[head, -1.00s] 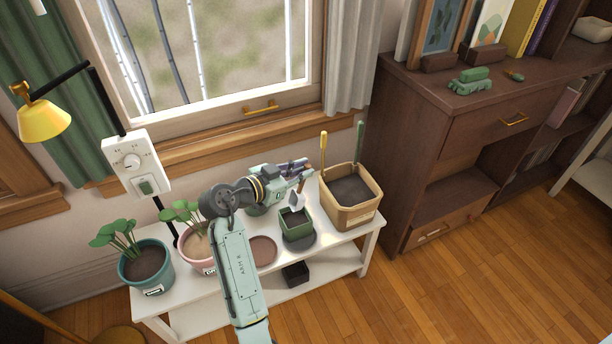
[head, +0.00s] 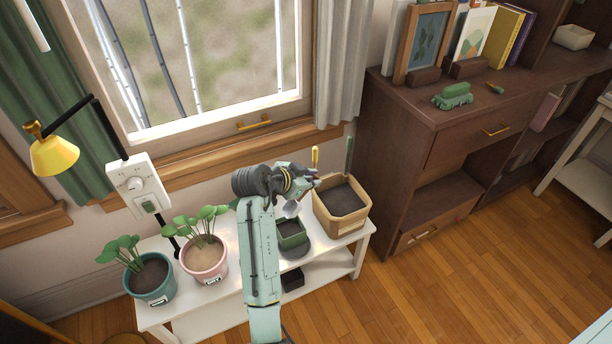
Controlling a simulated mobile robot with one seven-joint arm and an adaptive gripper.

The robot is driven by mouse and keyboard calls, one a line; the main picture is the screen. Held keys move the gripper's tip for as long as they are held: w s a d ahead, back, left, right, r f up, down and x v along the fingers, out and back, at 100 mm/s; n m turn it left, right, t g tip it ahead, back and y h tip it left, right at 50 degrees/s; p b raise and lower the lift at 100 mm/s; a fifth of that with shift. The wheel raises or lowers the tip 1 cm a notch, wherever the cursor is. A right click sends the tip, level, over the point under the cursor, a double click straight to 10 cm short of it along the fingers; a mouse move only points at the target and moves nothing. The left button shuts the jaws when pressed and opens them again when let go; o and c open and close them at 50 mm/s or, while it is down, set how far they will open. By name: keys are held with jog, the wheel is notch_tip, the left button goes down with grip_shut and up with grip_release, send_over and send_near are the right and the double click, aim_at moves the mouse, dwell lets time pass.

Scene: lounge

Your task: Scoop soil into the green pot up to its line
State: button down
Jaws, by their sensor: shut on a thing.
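The green pot (head: 293,243) is small and square and stands on a dark round saucer on the white plant bench. Dark soil shows inside it, but its line cannot be made out. My gripper (head: 312,183) is shut on a scoop (head: 291,208), above and slightly right of the pot. The scoop's pale grey bowl hangs tilted just above the pot's back edge. Whether soil is in the bowl cannot be told. The tan soil box (head: 343,226) stands right of the pot, with dark soil (head: 343,199) inside.
A yellow handle (head: 315,157) and a green handle (head: 349,154) stand up at the soil box's back. A pink pot (head: 205,262) and a teal pot (head: 151,280) with plants are on the left. A yellow lamp (head: 55,155) hangs farther left. A dark cabinet (head: 440,150) is at right.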

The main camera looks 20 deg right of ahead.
jog(key=d+y+p, duration=0.1)
jog(key=p, duration=0.1)
jog(key=d+y+p, duration=0.1)
jog(key=d+p, duration=0.1)
jog(key=d+y+p, duration=0.1)
jog(key=shift+d+r+m+y+p, duration=0.2)
jog(key=shift+r+m+y+p, duration=0.1)
jog(key=shift+y+p, duration=0.1)
jog(key=shift+f, duration=0.1)
dwell(0.8)
